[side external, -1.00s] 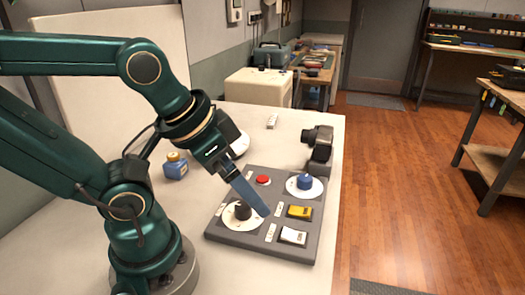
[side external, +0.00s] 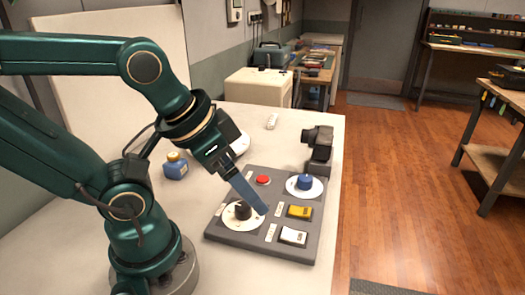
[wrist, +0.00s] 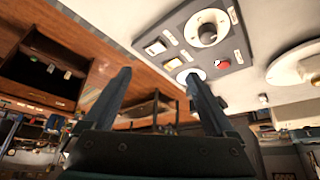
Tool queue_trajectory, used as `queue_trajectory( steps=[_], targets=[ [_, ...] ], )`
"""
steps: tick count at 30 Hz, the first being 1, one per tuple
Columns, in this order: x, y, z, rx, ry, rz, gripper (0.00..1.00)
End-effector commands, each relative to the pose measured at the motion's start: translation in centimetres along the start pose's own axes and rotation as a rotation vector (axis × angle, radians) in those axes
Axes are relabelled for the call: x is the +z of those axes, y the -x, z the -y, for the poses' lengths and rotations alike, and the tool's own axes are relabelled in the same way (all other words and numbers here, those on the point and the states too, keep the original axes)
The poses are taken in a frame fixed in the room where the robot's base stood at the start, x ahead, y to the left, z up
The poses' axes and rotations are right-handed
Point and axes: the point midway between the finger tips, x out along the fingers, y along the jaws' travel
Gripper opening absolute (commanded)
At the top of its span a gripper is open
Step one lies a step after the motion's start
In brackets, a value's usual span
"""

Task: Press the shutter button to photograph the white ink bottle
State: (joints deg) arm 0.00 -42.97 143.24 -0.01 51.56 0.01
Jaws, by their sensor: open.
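The grey control panel (side external: 222,234) lies on the white table. It carries a red round button (side external: 263,180), a black knob (side external: 242,211) and a blue knob (side external: 305,182) on white dials, plus a yellow rocker switch (side external: 299,212) and a white one (side external: 293,236). The red button also shows in the wrist view (wrist: 220,65). My gripper (side external: 262,208) is over the panel, its fingers slanting down between the black knob and the yellow switch. In the wrist view my gripper (wrist: 158,73) is open and empty. I cannot make out a white ink bottle.
A blue bottle with a yellowish cap (side external: 175,166) stands left of the panel. A white round disc (side external: 241,146) is partly hidden behind my gripper. A dark camera (side external: 318,139) stands at the table's right edge. A small white object (side external: 271,121) lies at the back.

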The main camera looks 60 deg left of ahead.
Motion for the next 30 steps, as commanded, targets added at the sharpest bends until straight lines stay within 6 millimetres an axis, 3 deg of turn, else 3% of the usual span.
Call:
queue_trajectory(
  steps=[1,6,30],
  targets=[
    [0.00,0.00,0.00,0.000,0.000,0.000,0.66],
    [0.00,0.00,0.00,0.000,0.000,0.000,0.01],
    [0.00,0.00,0.00,0.000,0.000,0.000,0.00]
  ],
)
